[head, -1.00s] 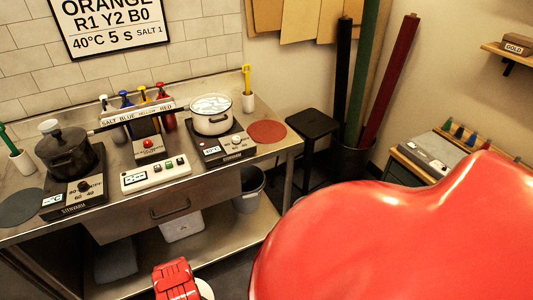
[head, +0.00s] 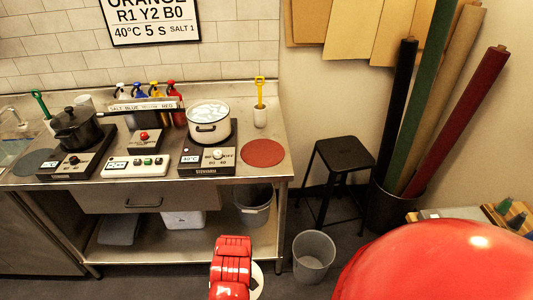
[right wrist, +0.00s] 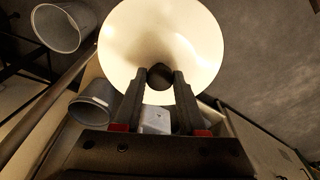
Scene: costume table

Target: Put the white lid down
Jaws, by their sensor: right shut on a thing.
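The white lid (right wrist: 160,32) fills the upper middle of the right wrist view, its dark knob (right wrist: 160,77) between my right gripper's fingers (right wrist: 160,82). My right gripper is shut on that knob. In the head view only a sliver of the lid (head: 257,282) shows beside my red arm at the bottom, in front of and lower than the steel table (head: 272,167). A white pot (head: 208,132) stands uncovered on the right hotplate, with pale contents. My left gripper is in neither view.
A round red mat (head: 263,153) lies bare right of the right hotplate; a grey mat (head: 37,162) lies at the left. A black pot (head: 76,130) stands on the left hotplate. A black stool (head: 343,156) and grey bin (head: 314,257) stand right of the table.

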